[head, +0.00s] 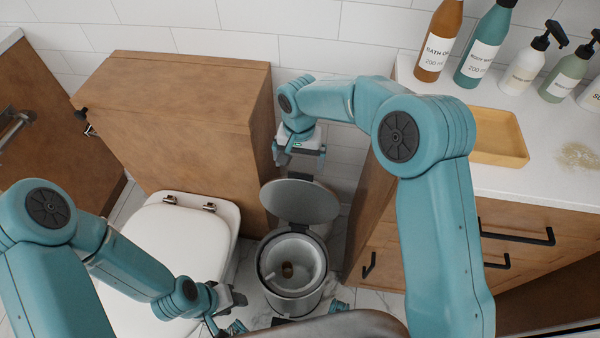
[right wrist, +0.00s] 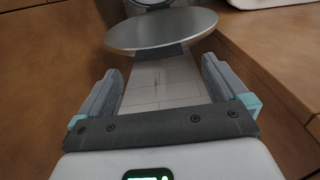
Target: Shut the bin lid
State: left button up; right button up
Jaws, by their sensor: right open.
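The bin (head: 318,297) stands on the floor between the toilet and the vanity. Its inner bucket shows, with a small brown thing at the bottom. The grey round bin lid (head: 300,200) is raised at the bin's back side. My right gripper (head: 300,168) is open and empty, above and behind the raised lid, apart from it. In the right wrist view the lid (right wrist: 163,29) lies beyond the two spread fingers (right wrist: 165,85). My left gripper (head: 226,312) is low beside the toilet, left of the bin; its fingers look apart and empty.
A white toilet (head: 165,245) stands left of the bin, with a wooden cabinet (head: 185,125) behind it. A wooden vanity (head: 400,240) with black handles is close on the right. Its counter holds bottles (head: 485,45) and a yellow tray (head: 500,137).

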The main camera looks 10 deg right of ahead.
aim_at(300, 173)
notch_tip(300, 173, down, 6)
jog(key=shift+s+d, duration=0.1)
jog(key=c, duration=1.5)
